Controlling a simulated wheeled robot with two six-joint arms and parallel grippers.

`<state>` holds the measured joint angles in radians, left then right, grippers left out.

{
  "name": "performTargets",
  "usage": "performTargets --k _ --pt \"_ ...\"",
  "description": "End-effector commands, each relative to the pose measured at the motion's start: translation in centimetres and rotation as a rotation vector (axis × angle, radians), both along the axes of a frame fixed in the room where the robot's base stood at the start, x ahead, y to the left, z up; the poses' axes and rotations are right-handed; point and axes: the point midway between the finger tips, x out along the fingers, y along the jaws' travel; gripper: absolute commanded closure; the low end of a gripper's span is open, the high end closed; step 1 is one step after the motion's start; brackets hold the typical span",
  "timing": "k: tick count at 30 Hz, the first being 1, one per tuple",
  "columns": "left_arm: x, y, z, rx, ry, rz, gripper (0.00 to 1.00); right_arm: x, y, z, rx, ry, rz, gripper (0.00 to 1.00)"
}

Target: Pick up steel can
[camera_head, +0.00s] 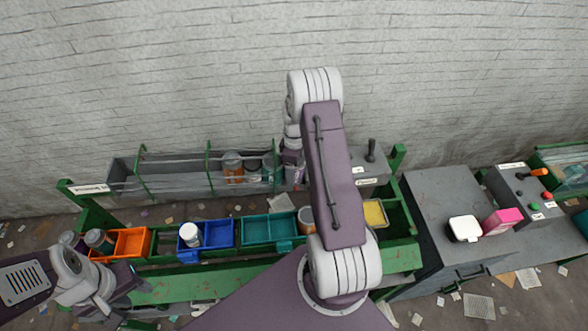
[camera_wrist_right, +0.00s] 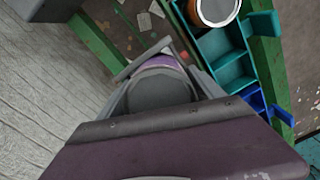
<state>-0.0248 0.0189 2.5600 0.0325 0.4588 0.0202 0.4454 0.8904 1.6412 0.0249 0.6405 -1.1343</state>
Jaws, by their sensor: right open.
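Grey metal-looking cans (camera_head: 253,169) stand in the long grey trough, beside an orange-labelled can (camera_head: 232,167). I cannot tell which one is the steel can. My right gripper (camera_head: 294,167) is over the trough's right part, mostly hidden behind my arm. In the right wrist view, the right gripper (camera_wrist_right: 158,70) is open, with a grey rounded shape (camera_wrist_right: 158,90) between its jaws. I cannot tell whether that is a can. My left gripper (camera_head: 122,285) is at lower left, in front of the orange bin; its jaw opening is unclear.
An orange bin (camera_head: 133,231), a blue bin (camera_head: 221,223) with a white-lidded jar (camera_head: 190,235), and a teal bin (camera_head: 257,219) line the green frame. A can (camera_wrist_right: 218,10) stands in the teal bin. A grey cabinet (camera_head: 440,190) is at right.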

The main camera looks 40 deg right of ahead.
Motion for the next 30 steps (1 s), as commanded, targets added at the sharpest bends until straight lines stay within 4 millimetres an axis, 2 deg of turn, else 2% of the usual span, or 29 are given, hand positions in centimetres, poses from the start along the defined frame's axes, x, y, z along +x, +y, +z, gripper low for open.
performTargets --k 2,7,17,23,30 --pt "0.0 0.0 0.0 0.000 0.000 0.000 0.64 0.0 0.0 0.0 0.000 0.000 0.000 0.27" --pt "0.0 0.0 0.0 0.000 0.000 0.000 0.64 0.0 0.0 0.0 0.000 0.000 0.000 0.74" --pt "0.0 0.0 -0.3 0.000 0.000 0.000 0.64 0.1 0.0 0.5 -0.001 -0.002 0.000 0.75" --pt "0.0 0.0 -1.5 0.000 0.000 0.000 0.64 0.2 -0.1 3.5 -0.003 -0.006 -0.001 0.75" --pt "0.0 0.0 -3.0 0.000 0.000 0.000 0.64 -4.6 0.6 6.6 -0.001 -0.003 -0.003 0.75"
